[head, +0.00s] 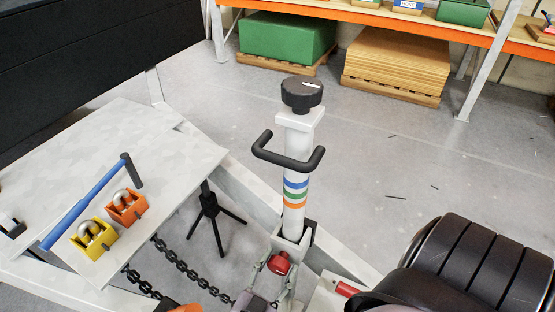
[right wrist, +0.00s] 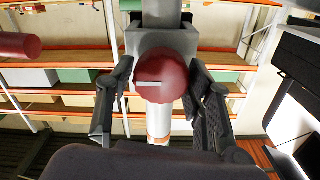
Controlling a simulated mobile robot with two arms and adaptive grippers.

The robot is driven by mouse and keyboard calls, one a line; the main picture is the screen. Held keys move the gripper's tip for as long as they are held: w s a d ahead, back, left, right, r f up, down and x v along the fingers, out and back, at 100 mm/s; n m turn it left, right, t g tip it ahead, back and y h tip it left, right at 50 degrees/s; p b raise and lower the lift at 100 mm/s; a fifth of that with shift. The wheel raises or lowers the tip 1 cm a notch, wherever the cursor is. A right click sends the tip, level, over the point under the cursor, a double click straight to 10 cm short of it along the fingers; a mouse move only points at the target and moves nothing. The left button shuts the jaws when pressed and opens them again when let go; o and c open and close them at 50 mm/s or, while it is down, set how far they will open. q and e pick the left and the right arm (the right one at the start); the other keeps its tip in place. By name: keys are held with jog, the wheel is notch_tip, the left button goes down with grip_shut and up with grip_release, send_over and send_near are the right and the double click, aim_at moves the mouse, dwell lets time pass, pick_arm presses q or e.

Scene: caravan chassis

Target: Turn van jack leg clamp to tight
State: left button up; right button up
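The jack leg (head: 297,165) is a white upright post with coloured bands, a black U-shaped handle (head: 288,160) and a black top knob (head: 301,92). Low on it is the clamp's round red knob (head: 280,262). In the right wrist view the red knob (right wrist: 161,76) carries a short, roughly level white line. My right gripper (right wrist: 160,88) is open, with one finger on each side of the knob and close to it; whether they touch it is unclear. In the head view the right gripper (head: 277,272) shows at the bottom, partly cut off. My left gripper is not in view.
A second red grip (head: 348,288) lies right of the jack leg. Chains (head: 180,262) hang beneath.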

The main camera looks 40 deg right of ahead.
jog(key=shift+o, duration=1.3)
jog(key=v, duration=0.7)
jog(key=shift+a, duration=0.25)
